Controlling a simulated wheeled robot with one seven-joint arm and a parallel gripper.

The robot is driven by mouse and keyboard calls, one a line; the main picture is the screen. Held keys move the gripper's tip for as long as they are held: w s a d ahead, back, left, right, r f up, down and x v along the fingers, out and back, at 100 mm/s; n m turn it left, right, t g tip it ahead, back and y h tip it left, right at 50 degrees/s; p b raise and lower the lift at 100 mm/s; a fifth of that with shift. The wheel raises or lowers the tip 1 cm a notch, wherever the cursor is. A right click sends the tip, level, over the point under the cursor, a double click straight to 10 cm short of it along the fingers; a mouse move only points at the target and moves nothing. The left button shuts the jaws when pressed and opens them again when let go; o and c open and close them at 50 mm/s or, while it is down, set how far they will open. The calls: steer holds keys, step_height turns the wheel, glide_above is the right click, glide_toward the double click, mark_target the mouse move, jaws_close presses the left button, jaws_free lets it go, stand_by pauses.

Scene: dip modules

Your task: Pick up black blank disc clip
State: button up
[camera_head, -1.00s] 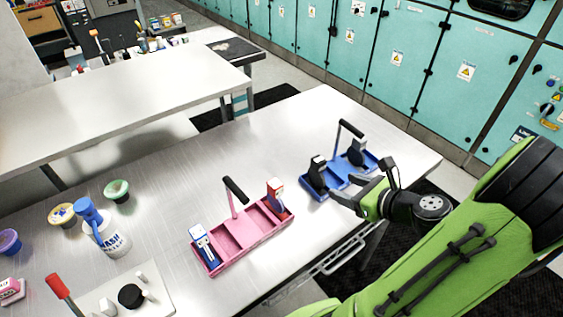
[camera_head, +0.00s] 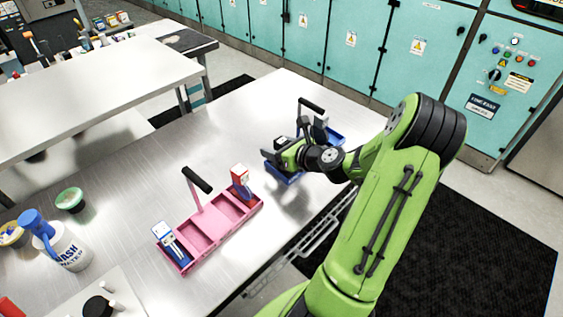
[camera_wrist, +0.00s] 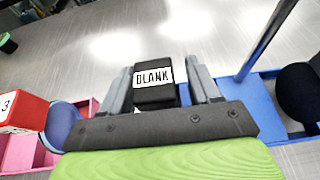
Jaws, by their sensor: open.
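The black blank disc clip (camera_wrist: 153,96) shows in the wrist view as a black block with a white label reading BLANK. My gripper (camera_wrist: 162,74) is open, with one finger on each side of it; I cannot tell whether either finger touches it. In the head view my gripper (camera_head: 284,150) is over the near left end of the blue tray (camera_head: 283,179) and mostly hides the clip there. The blue tray also shows in the wrist view (camera_wrist: 262,108).
Another dark clip (camera_head: 320,129) stands in the blue tray's other end, close to the upright black-topped handle (camera_head: 309,104). The pink tray (camera_head: 205,238) holds a blue-white clip (camera_head: 172,242) and a red one (camera_head: 241,180). A wash bottle (camera_head: 62,246) stands left.

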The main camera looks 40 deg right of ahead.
steer(key=shift+c, duration=0.7)
steer(key=c, duration=0.9)
